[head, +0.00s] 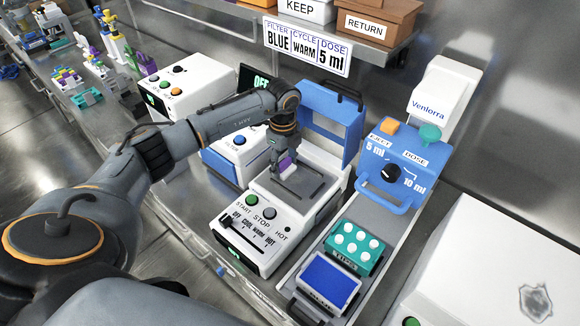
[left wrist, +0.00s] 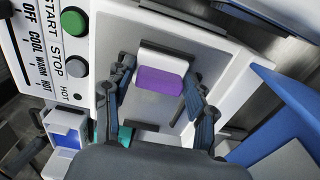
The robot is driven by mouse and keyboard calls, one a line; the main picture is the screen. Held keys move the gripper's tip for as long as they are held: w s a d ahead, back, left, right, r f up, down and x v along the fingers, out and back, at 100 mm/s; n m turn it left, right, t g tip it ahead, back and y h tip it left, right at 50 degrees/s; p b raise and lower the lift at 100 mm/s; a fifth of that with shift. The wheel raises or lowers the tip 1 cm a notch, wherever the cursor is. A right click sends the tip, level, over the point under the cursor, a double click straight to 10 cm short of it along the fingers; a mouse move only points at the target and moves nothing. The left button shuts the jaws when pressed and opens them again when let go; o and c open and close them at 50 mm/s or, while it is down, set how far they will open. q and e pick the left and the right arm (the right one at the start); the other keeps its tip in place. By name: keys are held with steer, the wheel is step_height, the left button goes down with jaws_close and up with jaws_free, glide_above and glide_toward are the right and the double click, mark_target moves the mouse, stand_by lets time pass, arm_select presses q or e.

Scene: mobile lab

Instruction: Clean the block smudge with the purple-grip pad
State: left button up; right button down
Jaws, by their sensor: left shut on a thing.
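The purple-grip pad (head: 287,162) is in my left gripper (head: 286,168), low over the grey block (head: 312,188) of the white START/STOP machine. In the left wrist view the pad's purple grip (left wrist: 159,82) and pale body lie between the two fingers of the left gripper (left wrist: 158,88), which is shut on it. The grey block plate (left wrist: 212,42) spreads behind the pad there. I cannot tell whether the pad touches the block. No smudge can be made out; the pad and gripper cover part of the block. My right gripper is not in view.
The machine's blue lid (head: 328,122) stands open behind the block. A blue dosing unit (head: 398,165) stands to the right, with a teal tips rack (head: 352,247) and a blue tray (head: 329,281) in front. A white machine with a blue front (head: 238,152) is on the left.

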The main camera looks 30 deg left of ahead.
mark_target(302, 183)
arm_select(q)
steer(key=shift+a+r, duration=0.15)
steer(key=shift+a, duration=0.1)
steer(key=shift+d, duration=0.25)
steer(key=shift+s+d+p, duration=0.15)
steer(key=shift+d+p, duration=0.5)
steer(key=shift+d, duration=0.35)
steer(key=shift+s+d+p, duration=0.15)
steer(key=shift+d+p, duration=0.05)
steer(key=shift+d, duration=0.75)
steer(key=shift+s+d+p, duration=0.1)
steer(key=shift+d+p, duration=0.1)
steer(key=shift+d, duration=0.75)
steer(key=shift+s+d+f, duration=0.1)
steer(key=shift+d+f, duration=0.15)
steer(key=shift+d, duration=0.15)
steer(key=shift+r+p, duration=2.3)
steer(key=shift+r, duration=0.75)
steer(key=shift+a, duration=0.1)
